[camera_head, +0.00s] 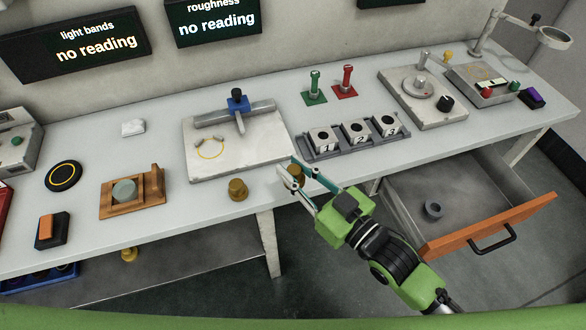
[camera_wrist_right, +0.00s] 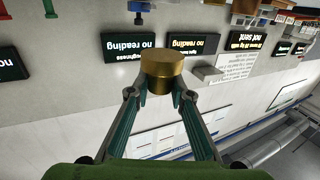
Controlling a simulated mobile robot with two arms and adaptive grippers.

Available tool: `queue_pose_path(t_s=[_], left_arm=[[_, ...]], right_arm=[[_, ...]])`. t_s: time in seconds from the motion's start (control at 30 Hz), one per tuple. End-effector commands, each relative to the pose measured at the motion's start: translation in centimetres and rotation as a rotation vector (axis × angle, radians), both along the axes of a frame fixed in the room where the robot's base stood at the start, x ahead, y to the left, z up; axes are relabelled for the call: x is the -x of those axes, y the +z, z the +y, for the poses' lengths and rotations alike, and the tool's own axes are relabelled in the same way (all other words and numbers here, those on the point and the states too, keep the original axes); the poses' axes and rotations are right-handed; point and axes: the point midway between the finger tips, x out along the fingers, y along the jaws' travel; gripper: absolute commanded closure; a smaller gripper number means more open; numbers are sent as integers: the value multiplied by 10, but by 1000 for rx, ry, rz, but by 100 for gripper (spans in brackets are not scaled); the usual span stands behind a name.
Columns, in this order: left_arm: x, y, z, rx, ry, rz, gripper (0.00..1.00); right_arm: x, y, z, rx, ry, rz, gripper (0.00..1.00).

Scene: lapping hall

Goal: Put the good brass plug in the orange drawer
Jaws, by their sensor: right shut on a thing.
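My right gripper (camera_head: 297,168) is shut on a brass plug (camera_wrist_right: 162,72), held at the bench's front edge in the head view. The wrist view shows the plug between both fingertips of my right gripper (camera_wrist_right: 160,95). A second brass plug (camera_head: 237,189) stands on the bench to the left of the gripper. The orange drawer (camera_head: 490,229) is pulled open at the right, below and to the right of the gripper. A grey ring-like part (camera_head: 433,210) lies in it. I cannot tell from looks which plug is good. My left gripper is out of view.
Numbered blocks (camera_head: 357,132) sit in a grey rack behind the gripper. A pale plate (camera_head: 230,165) with a grey T-shaped fixture and a wooden holder (camera_head: 145,203) are to the left. Another brass-coloured piece (camera_head: 129,254) is under the bench. The drawer floor is mostly clear.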

Motion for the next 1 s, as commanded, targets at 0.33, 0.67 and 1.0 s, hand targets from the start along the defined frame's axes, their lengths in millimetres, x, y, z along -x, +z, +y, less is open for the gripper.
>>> queue_pose_path(t_s=[0.33,0.67,1.0], left_arm=[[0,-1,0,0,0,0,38],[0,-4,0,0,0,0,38],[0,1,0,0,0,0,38]], right_arm=[[-58,-49,3,-2,0,-4,100],[-75,-78,4,-3,-1,-2,100],[-74,-95,4,-3,0,-4,100]])
